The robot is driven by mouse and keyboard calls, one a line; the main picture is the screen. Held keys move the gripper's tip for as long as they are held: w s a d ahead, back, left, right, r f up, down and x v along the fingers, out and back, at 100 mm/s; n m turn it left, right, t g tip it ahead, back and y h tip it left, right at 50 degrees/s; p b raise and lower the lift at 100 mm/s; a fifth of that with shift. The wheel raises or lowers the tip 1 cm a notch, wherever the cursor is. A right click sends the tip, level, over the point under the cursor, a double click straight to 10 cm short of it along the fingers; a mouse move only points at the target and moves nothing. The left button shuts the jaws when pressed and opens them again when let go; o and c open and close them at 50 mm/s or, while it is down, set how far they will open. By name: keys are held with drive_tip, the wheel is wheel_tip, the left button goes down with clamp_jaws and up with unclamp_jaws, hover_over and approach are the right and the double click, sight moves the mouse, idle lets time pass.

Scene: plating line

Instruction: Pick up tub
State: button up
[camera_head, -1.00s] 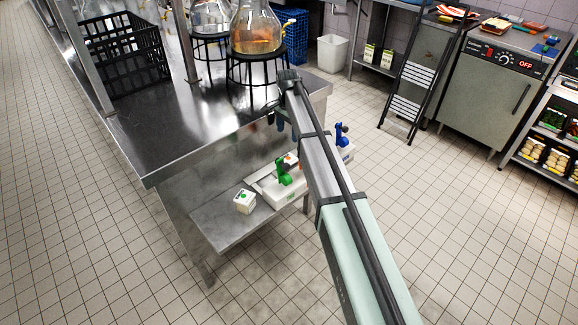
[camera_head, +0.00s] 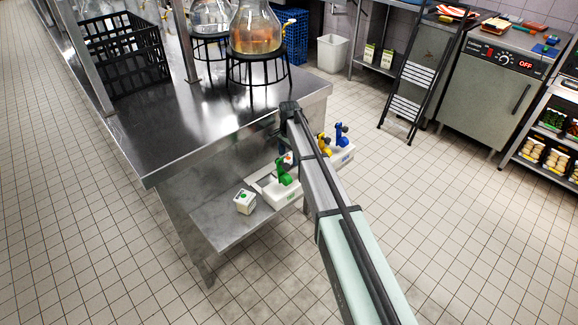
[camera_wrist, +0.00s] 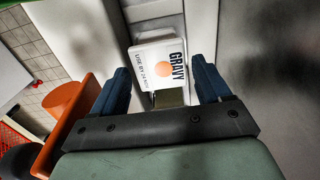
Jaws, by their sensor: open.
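A white tub (camera_wrist: 165,70) labelled "GRAVY" with an orange dot is ahead of my gripper (camera_wrist: 163,88) in the wrist view. My gripper's two dark blue fingers are open and apart, with the tub's near end close to the gap between them. I cannot tell whether either finger touches it. In the head view, the orange-marked tub (camera_head: 289,157) shows in part on the low shelf, behind the green-handled dispenser. My fingers point down just above it there.
A white box with a green dot (camera_head: 244,202) sits on the low steel shelf (camera_head: 222,226). Green (camera_head: 284,172), yellow (camera_head: 324,145) and blue (camera_head: 342,135) dispensers stand along it. The steel table top (camera_head: 165,130) overhangs the shelf. Glass flasks (camera_head: 256,30) stand on it.

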drive_tip(key=shift+f, duration=0.3)
drive_tip(key=c, duration=1.3)
drive_tip(key=shift+r, duration=0.1)
